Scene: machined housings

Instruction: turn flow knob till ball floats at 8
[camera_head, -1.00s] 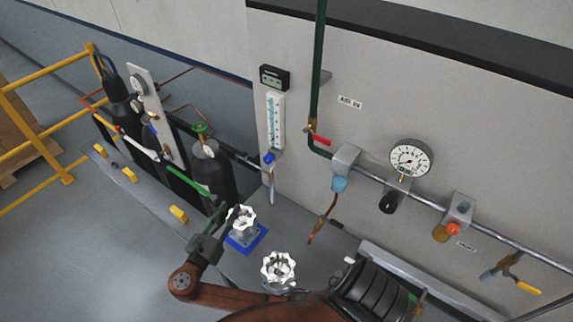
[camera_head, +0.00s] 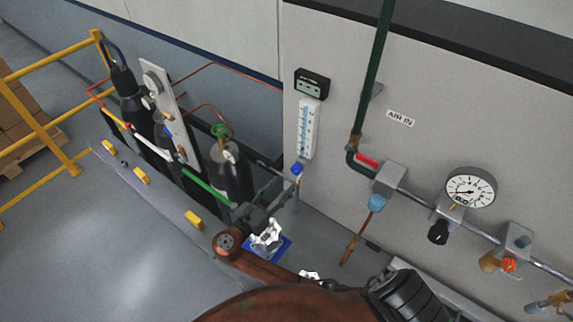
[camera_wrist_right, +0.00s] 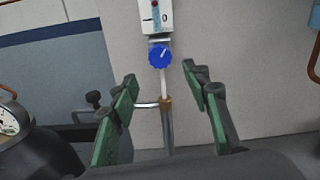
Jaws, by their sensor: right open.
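The flowmeter (camera_head: 308,128) is a narrow white scale tube upright on the pale panel. The blue flow knob (camera_head: 297,169) sits at its lower end. In the right wrist view the knob (camera_wrist_right: 160,55) shows ahead, with the flowmeter's bottom (camera_wrist_right: 155,16) and a "0" mark just above it. My right gripper (camera_head: 273,187) is close below and left of the knob in the head view. In the wrist view its green-padded fingers (camera_wrist_right: 163,82) are spread and empty, with the knob centred beyond the tips, apparently not touched. The ball's height is too small to read. My left gripper is out of view.
A digital display (camera_head: 312,84) sits above the flowmeter. A green pipe (camera_head: 372,75), a pressure gauge (camera_head: 470,188) and valves are to the right. Gas cylinders (camera_head: 232,175) stand at left.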

